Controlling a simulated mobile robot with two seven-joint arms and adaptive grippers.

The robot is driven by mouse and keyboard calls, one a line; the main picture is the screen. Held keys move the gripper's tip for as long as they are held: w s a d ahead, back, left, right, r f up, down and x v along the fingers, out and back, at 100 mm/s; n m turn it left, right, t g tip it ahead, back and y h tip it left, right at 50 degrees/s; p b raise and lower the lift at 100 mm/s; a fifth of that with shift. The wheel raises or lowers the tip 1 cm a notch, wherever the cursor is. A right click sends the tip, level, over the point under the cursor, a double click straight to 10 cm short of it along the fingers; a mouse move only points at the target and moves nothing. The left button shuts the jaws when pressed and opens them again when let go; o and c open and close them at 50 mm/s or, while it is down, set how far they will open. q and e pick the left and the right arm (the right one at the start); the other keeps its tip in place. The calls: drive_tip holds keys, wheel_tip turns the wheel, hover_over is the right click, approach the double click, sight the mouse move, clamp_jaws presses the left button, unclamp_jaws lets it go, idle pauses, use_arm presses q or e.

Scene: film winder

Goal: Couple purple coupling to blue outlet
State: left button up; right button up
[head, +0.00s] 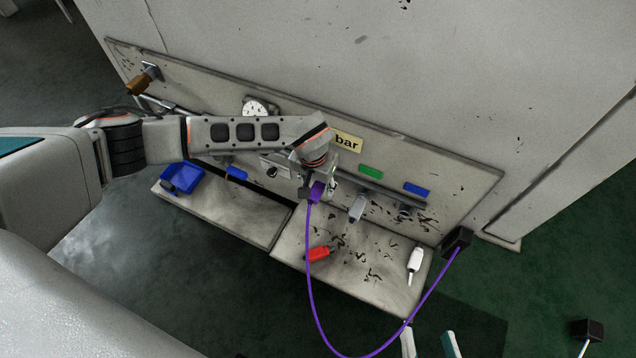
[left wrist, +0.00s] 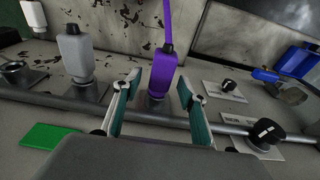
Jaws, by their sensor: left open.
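The purple coupling (head: 317,191) is upright at the wall panel, its purple hose hanging below. In the left wrist view the purple coupling (left wrist: 161,72) stands between the spread fingers of my left gripper (left wrist: 157,90), with a gap on each side. Its lower end appears to sit on a metal outlet, whose label my gripper hides. My left gripper (head: 331,184) is open in the head view too. The blue label (head: 416,189) at the right marks an outlet (head: 405,210) with no coupling on it. My right gripper (head: 430,344) is open and empty at the bottom edge.
A grey coupling (head: 357,207) is on the outlet by the green label (head: 370,171), close beside the purple one. A red coupling (head: 318,254) and a white one (head: 415,263) lie on the shelf (head: 345,272). The purple hose loops to a black block (head: 457,240).

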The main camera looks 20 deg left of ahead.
sight(313, 194)
use_arm(q)
clamp_jaws()
use_arm(e)
drive_tip(key=shift+r, duration=0.15)
use_arm(q)
drive_tip(key=shift+s, duration=0.35)
use_arm(e)
drive_tip(key=shift+w+d+r, duration=0.1)
drive_tip(key=shift+w+r, duration=0.1)
drive_tip(key=shift+r, duration=0.1)
use_arm(q)
drive_tip(key=shift+s+a+r+p, duration=0.1)
drive_tip(key=shift+s+p, duration=0.7)
use_arm(e)
drive_tip(key=shift+w+r+t, duration=0.15)
drive_tip(key=shift+w+r, duration=0.1)
drive_tip(key=shift+r, duration=0.35)
drive_tip(key=shift+w+r+t, duration=0.15)
drive_tip(key=shift+w+r, duration=0.05)
drive_tip(key=shift+r, duration=0.35)
use_arm(q)
drive_tip(key=shift+s, duration=0.35)
use_arm(e)
drive_tip(key=shift+w+r, duration=0.15)
drive_tip(key=shift+r, duration=0.2)
